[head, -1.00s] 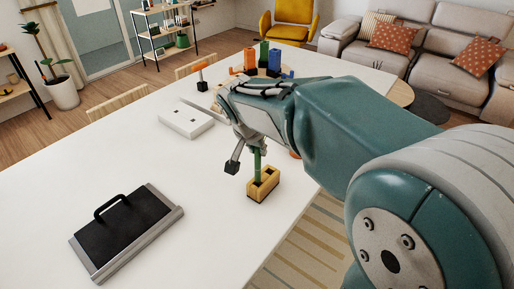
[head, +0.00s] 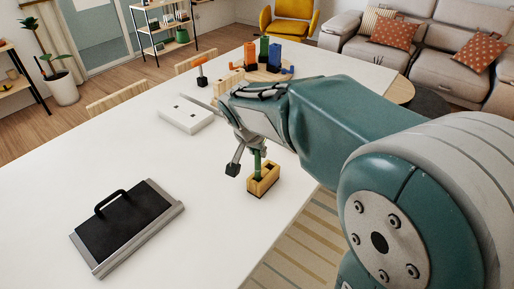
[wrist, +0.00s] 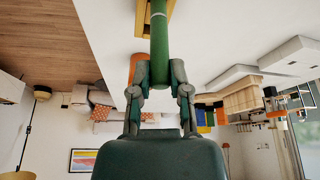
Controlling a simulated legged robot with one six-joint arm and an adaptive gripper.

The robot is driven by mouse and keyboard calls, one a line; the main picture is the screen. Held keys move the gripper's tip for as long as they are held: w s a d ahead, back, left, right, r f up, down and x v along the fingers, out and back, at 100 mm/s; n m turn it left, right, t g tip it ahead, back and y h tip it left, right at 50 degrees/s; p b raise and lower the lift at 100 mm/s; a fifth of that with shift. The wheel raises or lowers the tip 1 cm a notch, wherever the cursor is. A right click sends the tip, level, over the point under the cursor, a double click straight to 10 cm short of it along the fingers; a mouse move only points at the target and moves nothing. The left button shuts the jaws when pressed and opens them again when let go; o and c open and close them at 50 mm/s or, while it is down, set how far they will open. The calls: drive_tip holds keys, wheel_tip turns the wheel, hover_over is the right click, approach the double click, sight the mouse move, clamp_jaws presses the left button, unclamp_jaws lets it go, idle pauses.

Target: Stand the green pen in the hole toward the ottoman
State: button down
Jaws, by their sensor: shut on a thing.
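The green pen (head: 257,161) is upright in my gripper (head: 246,158), which is shut on it. Below it is a small wooden block (head: 264,183) with dark holes in its top. The pen's lower end meets the block's top in the head view; I cannot tell whether it is inside a hole or just above. In the wrist view the pen (wrist: 159,35) runs from between the fingers (wrist: 160,76) to the block (wrist: 141,22), hiding part of it. A dark round ottoman-like piece (head: 430,103) stands beyond the table, partly behind my arm.
The white table (head: 120,150) carries a black-topped tray with a handle (head: 127,229), a white box (head: 186,114) and an orange-handled tool (head: 201,75). Coloured containers (head: 264,55) stand on a round board at the back. The table's edge lies just right of the block.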

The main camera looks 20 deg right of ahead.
sight(257, 158)
drive_tip(key=shift+f, duration=1.75)
drive_tip(key=c, duration=0.5)
unclamp_jaws()
drive_tip(key=shift+r, duration=0.15)
drive_tip(key=v, duration=1.1)
drive_tip(key=shift+a+r, duration=0.25)
drive_tip(key=shift+r, duration=0.05)
drive_tip(key=shift+s+d, duration=0.1)
drive_tip(key=shift+s, duration=0.1)
drive_tip(key=s+d+f+n+t+y, duration=0.2)
drive_tip(key=s+n, duration=0.5)
drive_tip(key=s, duration=1)
drive_tip(key=shift+d+f+n+y, duration=0.4)
drive_tip(key=shift+d+f, duration=0.1)
drive_tip(key=shift+f, duration=0.15)
